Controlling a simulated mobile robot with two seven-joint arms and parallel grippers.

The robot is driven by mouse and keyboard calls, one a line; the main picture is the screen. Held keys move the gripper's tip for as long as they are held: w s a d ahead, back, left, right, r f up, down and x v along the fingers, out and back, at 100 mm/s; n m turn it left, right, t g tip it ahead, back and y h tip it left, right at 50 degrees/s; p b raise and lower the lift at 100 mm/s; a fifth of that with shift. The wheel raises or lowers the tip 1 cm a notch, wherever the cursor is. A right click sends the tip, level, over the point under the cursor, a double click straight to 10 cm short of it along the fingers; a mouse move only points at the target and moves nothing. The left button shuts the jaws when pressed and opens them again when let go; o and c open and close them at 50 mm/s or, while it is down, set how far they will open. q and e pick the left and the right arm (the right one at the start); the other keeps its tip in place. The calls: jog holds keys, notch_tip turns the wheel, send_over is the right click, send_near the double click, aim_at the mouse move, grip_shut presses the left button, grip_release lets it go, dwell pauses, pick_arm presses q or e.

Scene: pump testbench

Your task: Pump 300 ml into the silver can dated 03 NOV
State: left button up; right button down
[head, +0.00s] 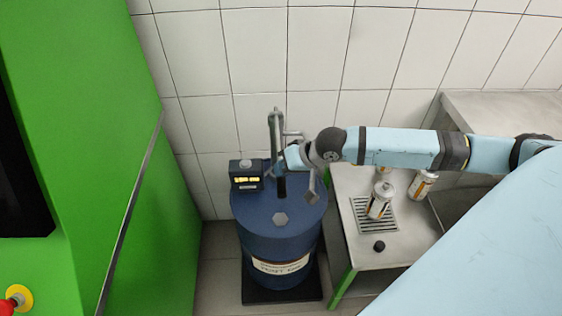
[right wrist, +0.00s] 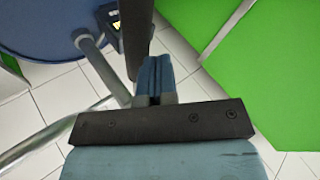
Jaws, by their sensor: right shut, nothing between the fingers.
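A blue drum (head: 262,222) stands on a dark base with a hand pump (head: 275,130) rising from its top. A small meter with a lit yellow display (head: 246,181) sits at the drum's left rim; its digits are too small to read. A silver can (head: 380,202) with an orange-and-white label stands on a slotted grate on the bench. A second can (head: 422,184) stands to its right, and another is partly hidden behind. I cannot read any date. My right gripper (head: 281,166) is beside the pump column; in the right wrist view its fingers (right wrist: 154,75) are shut and empty.
A metal bench (head: 400,240) with a green leg stands right of the drum. A small black knob or cap (head: 379,246) lies near its front. A green cabinet (head: 85,120) with a red button (head: 12,304) fills the left. A tiled wall is close behind.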

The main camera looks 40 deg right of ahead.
aim_at(284, 178)
jog(key=shift+s+a+f, duration=0.1)
jog(key=shift+f, duration=0.8)
jog(key=shift+s+a+f, duration=0.1)
jog(key=shift+f, duration=0.75)
dwell(1.2)
jog(key=shift+d+r, duration=0.1)
jog(key=shift+r, duration=0.05)
dwell(0.4)
jog(key=r+p, duration=0.6)
jog(key=shift+w+d, duration=0.15)
jog(key=shift+w, duration=0.15)
notch_tip(284, 178, up, 2)
jog(key=p, duration=0.2)
jog(key=shift+w+p, duration=0.1)
jog(key=shift+p, duration=0.2)
jog(key=shift+w+d+r+p, duration=0.1)
jog(key=shift+r+p, duration=0.95)
jog(key=shift+p, duration=0.05)
